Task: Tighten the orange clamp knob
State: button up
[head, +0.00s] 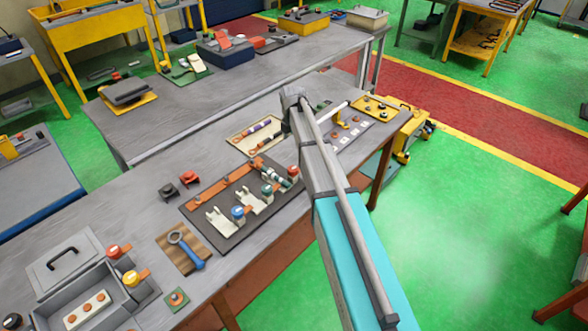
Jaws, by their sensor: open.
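A dark fixture board (225,237) lies on the near workbench. It carries white clamp pieces, a blue knob (237,212), a green knob (267,189) and an orange-red knob (293,171) at its right end, close to my arm. A dark and pale cylindrical part lies beside the orange-red knob. Another orange-red knob (113,250) stands by the grey box at lower left, above a yellow knob (131,278). My arm reaches over the bench from the lower right. I cannot make out my gripper's fingers; the arm hides that area.
A grey open box (60,292) and a wooden tray with a blue-handled tool (186,246) are on the left. A yellow tray (375,105) and small boards lie behind my arm. Another grey bench (190,108) stands behind. Green floor is clear at right.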

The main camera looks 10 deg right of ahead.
aim_at(293, 168)
jog(key=shift+f+b, duration=6.35)
jog(key=shift+f, duration=0.25)
jog(key=c, duration=1.1)
jog(key=shift+d, duration=0.1)
